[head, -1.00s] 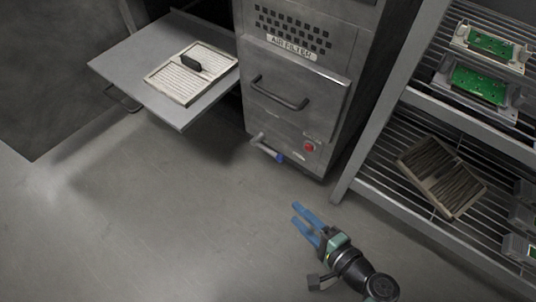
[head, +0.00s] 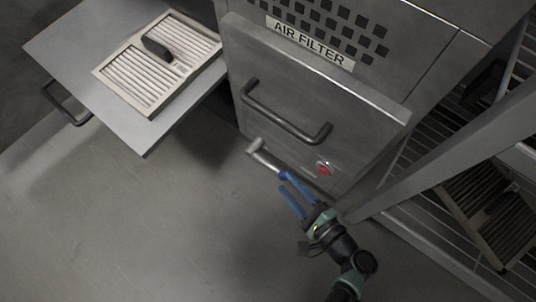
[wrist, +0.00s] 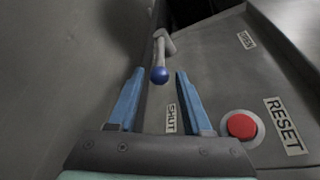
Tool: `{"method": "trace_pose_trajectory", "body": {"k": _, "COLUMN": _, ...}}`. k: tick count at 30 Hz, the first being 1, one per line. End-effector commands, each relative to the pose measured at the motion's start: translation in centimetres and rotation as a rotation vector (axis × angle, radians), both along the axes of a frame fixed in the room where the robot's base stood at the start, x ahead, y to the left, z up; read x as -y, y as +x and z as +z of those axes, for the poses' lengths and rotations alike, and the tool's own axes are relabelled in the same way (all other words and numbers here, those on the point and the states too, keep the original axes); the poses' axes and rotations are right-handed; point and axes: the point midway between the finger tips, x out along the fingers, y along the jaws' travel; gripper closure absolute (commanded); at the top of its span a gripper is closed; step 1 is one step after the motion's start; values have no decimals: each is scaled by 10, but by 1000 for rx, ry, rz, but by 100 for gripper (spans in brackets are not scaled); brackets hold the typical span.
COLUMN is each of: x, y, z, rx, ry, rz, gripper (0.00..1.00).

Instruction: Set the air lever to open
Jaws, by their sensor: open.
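The air lever (wrist: 161,52) is a grey bar with a blue ball (wrist: 159,75) at its end, low on the cabinet front. In the wrist view the bar points toward my gripper, with its ball on the side of the SHUT label (wrist: 171,118). The OPEN label (wrist: 246,39) is farther off, at upper right. My gripper (head: 283,181) has blue fingers and is open. The ball appears between its fingertips; I cannot tell whether they touch it. In the head view the lever (head: 264,156) shows below the cabinet handle, its end by the fingertips.
A red button (wrist: 242,126) by the RESET label (wrist: 283,126) is right of my fingers. The AIR FILTER cabinet (head: 235,60) has a dark handle (head: 285,115). A pale filter (head: 130,90) lies on the side shelf (head: 60,50). A rack post (head: 450,140) stands to the right.

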Motion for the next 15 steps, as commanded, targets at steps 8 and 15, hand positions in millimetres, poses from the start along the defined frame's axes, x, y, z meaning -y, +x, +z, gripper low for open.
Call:
{"method": "trace_pose_trajectory", "body": {"k": 8, "x": -35, "y": 47, "z": -18, "rx": 3, "ry": -3, "rz": 4, "gripper": 50}}
{"method": "trace_pose_trajectory", "body": {"k": 15, "x": -53, "y": 72, "z": -22, "rx": 2, "ry": -1, "rz": 2, "gripper": 50}}
